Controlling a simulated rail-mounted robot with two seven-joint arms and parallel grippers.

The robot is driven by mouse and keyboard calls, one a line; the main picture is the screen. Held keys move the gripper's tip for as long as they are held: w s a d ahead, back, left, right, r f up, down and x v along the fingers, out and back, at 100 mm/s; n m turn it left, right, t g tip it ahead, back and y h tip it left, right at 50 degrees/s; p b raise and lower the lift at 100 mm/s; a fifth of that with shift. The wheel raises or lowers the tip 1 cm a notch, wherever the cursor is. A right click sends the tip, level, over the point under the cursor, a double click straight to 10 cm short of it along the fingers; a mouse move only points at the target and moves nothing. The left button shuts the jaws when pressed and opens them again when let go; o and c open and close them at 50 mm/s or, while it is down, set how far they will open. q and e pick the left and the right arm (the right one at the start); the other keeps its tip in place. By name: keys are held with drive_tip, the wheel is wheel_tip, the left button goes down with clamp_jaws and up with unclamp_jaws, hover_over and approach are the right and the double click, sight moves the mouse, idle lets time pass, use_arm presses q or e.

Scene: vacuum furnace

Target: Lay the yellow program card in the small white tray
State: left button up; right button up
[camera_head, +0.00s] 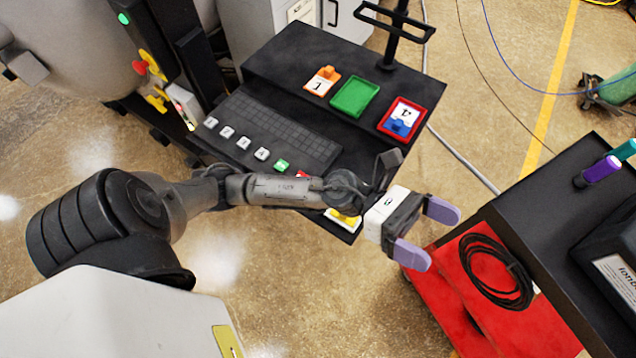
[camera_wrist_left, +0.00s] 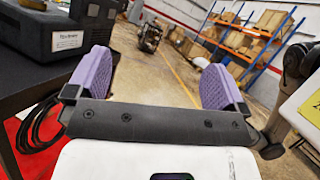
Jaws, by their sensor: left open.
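A yellow-and-white piece (camera_head: 343,218), seemingly the yellow program card, lies at the near edge of the black console, partly covered by my left arm. I cannot tell whether it rests on anything white. A yellow-and-white surface with a dark mark (camera_wrist_left: 305,105) also shows at the right edge of the left wrist view. No small white tray can be clearly made out. My left gripper (camera_head: 432,232) is open and empty, its purple fingers pointing right, past the console's near right corner. In the left wrist view its fingers (camera_wrist_left: 158,82) stand wide apart with nothing between them.
Orange (camera_head: 311,89), green (camera_head: 344,106) and red (camera_head: 433,106) trays stand on the console's upper deck; the green one is empty. A dark cart (camera_head: 520,207) with a coiled black cable (camera_head: 486,270) on its red lower part stands right of the gripper.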

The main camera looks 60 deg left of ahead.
use_arm(q)
drive_tip(key=w+a+f+n+t+y, duration=0.2)
drive_tip(key=a+n+t+y, duration=0.35)
drive_tip(key=n, duration=0.65)
drive_tip(key=w+a+f+n+t+y, duration=0.25)
drive_tip(key=n+t+y, duration=0.55)
drive_tip(key=n, duration=0.5)
drive_tip(key=s+a+f+n+g+y, duration=0.2)
drive_tip(key=s+f+n+g+y, duration=0.1)
drive_tip(key=f+n, duration=0.2)
drive_tip(key=s+a+f+n+g+y, duration=0.2)
drive_tip(key=s+a+f+n+g, duration=0.1)
drive_tip(key=f+n+g, duration=0.1)
drive_tip(key=s+a+f+n+g+y, duration=0.2)
drive_tip(key=f+n+g+y, duration=0.1)
drive_tip(key=f+n, duration=0.3)
drive_tip(key=shift+s+a+f+y, duration=0.35)
drive_tip(key=shift+s+a+f, duration=0.05)
drive_tip(key=shift+f, duration=0.05)
drive_tip(key=s+f+n+g+h, duration=0.1)
drive_tip(key=s+f+n+g, duration=0.3)
drive_tip(key=s+f+g, duration=0.3)
drive_tip(key=s+g, duration=0.1)
drive_tip(key=s, duration=0.4)
drive_tip(key=shift+s+d+n, duration=0.35)
drive_tip(key=shift+s+n, duration=0.05)
